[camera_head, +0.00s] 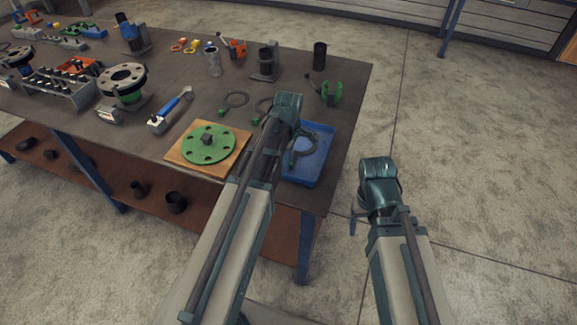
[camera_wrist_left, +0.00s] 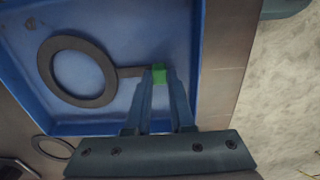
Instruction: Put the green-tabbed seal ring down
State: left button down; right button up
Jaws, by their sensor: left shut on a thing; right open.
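My left gripper (camera_wrist_left: 160,78) is shut on the green tab (camera_wrist_left: 159,73) of a dark flat seal ring (camera_wrist_left: 111,74). The ring is over the floor of the blue tray (camera_wrist_left: 135,25); I cannot tell whether it touches. My right gripper (camera_head: 352,224) is open and off the table, over the floor to the right.
A green flange disc (camera_head: 190,149) lies on a wooden board left of the tray. Another dark ring with a green tab (camera_head: 236,99) lies behind it. A green clamp-like part (camera_head: 331,92) and a black cylinder (camera_head: 320,56) stand near the table's right edge. Several parts crowd the left.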

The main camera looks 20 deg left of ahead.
pick_arm(q)
jog(key=shift+f, duration=0.1)
pick_arm(e)
jog(key=shift+f, duration=0.15)
pick_arm(q)
jog(key=shift+f, duration=0.1)
jog(key=shift+f, duration=0.15)
jog(key=c, duration=0.8)
grip_release()
pick_arm(e)
jog(key=shift+f, duration=0.15)
